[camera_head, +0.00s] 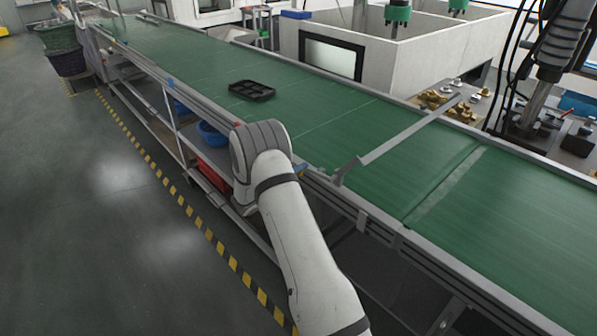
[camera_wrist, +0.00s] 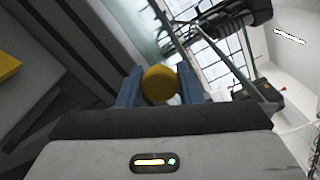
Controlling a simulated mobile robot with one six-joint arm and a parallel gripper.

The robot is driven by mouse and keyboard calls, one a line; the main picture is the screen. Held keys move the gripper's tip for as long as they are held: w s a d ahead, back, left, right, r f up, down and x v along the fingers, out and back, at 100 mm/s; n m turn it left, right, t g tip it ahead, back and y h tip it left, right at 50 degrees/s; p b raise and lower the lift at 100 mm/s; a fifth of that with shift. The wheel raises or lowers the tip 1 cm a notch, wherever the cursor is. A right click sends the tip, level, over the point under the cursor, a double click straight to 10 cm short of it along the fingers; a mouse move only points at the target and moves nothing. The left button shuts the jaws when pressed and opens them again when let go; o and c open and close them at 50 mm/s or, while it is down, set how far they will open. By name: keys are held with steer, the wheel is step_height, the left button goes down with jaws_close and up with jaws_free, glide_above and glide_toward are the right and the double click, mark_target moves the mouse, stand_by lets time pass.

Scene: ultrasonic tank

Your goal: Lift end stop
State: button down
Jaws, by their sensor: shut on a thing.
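The end stop, a long grey bar (camera_head: 405,132), runs from a bracket on the conveyor's near rail across the green belt towards the far rail. I cannot tell whether it rests on the belt or is raised. My gripper shows in the wrist view (camera_wrist: 159,88), with its two blue-grey fingers on either side of a yellow round knob (camera_wrist: 159,84). It is shut on this knob. In the head view, my white arm hides most of the gripper; a small blue part shows at the near rail, just left of the bar's bracket. How the knob joins the bar is hidden.
A black compartment tray (camera_head: 251,90) lies on the green belt (camera_head: 330,105) further back. Brass parts (camera_head: 440,100) stand beyond the far rail. Blue (camera_head: 211,133) and red bins sit under the conveyor. The floor to the left is open, with yellow-black tape.

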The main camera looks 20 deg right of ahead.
steer(key=shift+f, duration=0.2)
steer(key=c, duration=1.1)
jaws_free()
steer(key=shift+r, duration=0.1)
steer(key=shift+o, duration=0.2)
steer(key=shift+a, duration=0.1)
steer(key=b+v, duration=0.2)
steer(key=v, duration=0.5)
steer(key=shift+a, duration=0.35)
steer(key=shift+s, duration=0.15)
